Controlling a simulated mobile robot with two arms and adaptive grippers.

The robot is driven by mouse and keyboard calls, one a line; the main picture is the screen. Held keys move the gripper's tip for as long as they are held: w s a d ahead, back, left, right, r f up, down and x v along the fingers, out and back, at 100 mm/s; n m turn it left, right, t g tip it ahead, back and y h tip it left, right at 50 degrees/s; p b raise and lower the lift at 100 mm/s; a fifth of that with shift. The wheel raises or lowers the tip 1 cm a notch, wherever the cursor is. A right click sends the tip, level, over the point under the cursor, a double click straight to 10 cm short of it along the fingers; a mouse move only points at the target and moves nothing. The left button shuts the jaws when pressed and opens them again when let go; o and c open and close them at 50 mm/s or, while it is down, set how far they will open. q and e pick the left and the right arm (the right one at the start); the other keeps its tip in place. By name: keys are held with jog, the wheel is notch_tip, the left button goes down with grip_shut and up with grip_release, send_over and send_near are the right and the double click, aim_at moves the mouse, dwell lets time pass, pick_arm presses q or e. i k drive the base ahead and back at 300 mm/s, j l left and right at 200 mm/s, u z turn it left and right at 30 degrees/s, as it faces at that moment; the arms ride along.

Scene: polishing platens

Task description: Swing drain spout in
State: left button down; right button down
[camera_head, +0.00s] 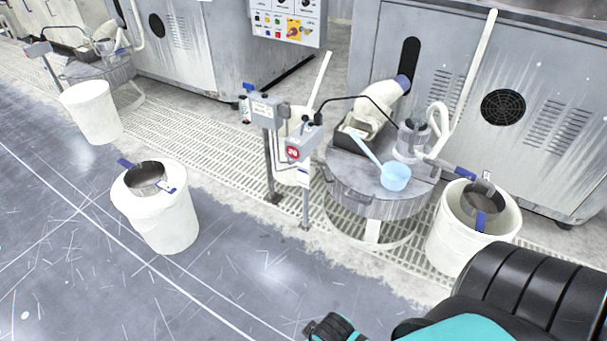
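A drain spout (452,168) with a blue grip section reaches right from the round grey platen stand (370,196), its outer end above a white bucket (452,243). A blue-handled grey strainer or pail sits inside that bucket. On the stand are a pale blue dipper (396,177), its handle leaning up to the left, and a grey pot-like fitting with a looped hose. My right arm's black and teal parts fill the lower right. A small black part at the bottom edge is cut off, and I cannot tell its finger state. My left gripper is not in view. No gripper touches the spout.
A white bucket (172,228) with a strainer stands on the open floor at left. A grey control post (270,150) with a red-marked box stands left of the platen. Grey machine cabinets (500,70) line the back. The blue-grey floor in the lower left is clear.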

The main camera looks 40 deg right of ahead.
aim_at(469, 176)
jog(key=z, duration=2.35)
